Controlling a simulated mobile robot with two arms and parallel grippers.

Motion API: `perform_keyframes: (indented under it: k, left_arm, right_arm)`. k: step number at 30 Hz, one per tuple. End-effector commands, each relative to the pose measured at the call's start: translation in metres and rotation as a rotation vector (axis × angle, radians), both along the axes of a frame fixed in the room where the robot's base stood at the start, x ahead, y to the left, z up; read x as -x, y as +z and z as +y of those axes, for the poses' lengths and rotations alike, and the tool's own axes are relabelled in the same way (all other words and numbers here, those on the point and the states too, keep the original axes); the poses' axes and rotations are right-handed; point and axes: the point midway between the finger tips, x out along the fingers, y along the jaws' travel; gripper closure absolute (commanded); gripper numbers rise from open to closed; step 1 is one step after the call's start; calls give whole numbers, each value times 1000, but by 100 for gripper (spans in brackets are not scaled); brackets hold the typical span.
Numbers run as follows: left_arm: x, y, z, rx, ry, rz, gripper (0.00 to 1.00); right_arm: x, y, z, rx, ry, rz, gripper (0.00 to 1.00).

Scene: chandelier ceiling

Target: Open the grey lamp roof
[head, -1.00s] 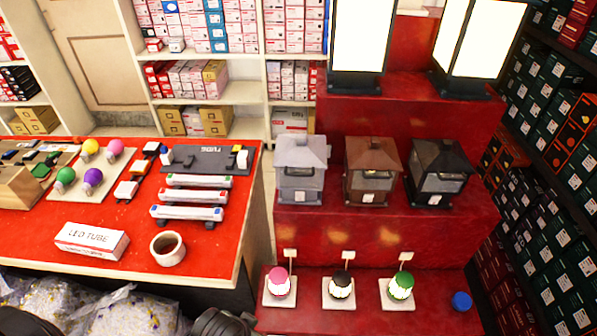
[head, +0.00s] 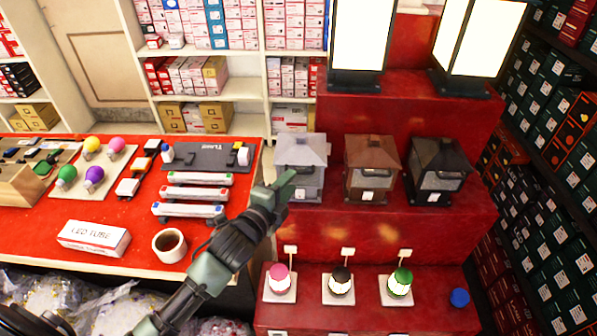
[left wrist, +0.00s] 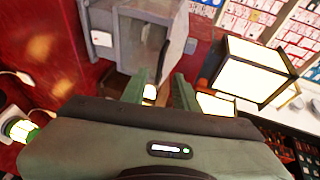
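The grey lamp (head: 301,183) has a pale grey pyramid roof (head: 301,150) and stands at the left of three house-shaped lamps on the red stepped display. Its roof sits down on the body. My left gripper (head: 284,186) is at the lamp's lower left side in the head view. In the left wrist view the two green fingers (left wrist: 162,92) are apart with nothing between them, and the grey lamp (left wrist: 150,45) is beyond them. I cannot tell whether a finger touches the lamp. My right gripper is not in view.
A brown lamp (head: 371,170) and a black lamp (head: 438,172) stand to the right on the same step. Lit bulbs on small stands, such as the pink one (head: 280,283), are on the lower step. A red-topped table (head: 120,215) is to the left.

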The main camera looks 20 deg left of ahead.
Motion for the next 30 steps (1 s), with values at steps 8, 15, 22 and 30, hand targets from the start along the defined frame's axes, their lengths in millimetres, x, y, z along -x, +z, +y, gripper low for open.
perform_keyframes:
  k: [8, 15, 22, 30]
  left_arm:
    - [-44, -7, -6, 6, 2, 2, 70]
    - [-59, -12, -8, 6, 1, 3, 70]
    - [-60, -12, -8, 5, 2, 3, 70]
    - [-59, -14, -8, 6, 2, 7, 100]
  right_arm:
    - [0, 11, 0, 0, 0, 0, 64]
    - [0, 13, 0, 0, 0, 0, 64]
    - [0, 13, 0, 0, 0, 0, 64]
    - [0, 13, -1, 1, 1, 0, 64]
